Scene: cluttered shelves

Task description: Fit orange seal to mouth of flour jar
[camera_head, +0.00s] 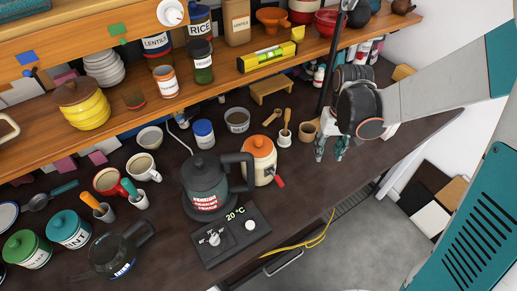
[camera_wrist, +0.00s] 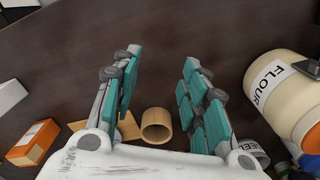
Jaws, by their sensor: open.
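The flour jar (camera_wrist: 288,88) is cream, with a FLOUR label and a dark metal clasp, at the right of the wrist view. An orange part (camera_wrist: 311,130) shows at its lower end, cut by the frame edge. In the head view a cream jar with an orange top (camera_head: 259,147) stands beside the kettle; it looks like the same jar. I cannot tell whether the orange is the seal or a lid, and no separate seal is clear. My gripper (camera_head: 329,150) is open and empty over the counter, right of the jar. Its teal fingers (camera_wrist: 157,85) frame bare dark counter.
The black kettle (camera_head: 207,185) stands left of the jar, behind a dark scale (camera_head: 230,237). The crowded shelf (camera_head: 215,77) runs above. Counter front right looks clear.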

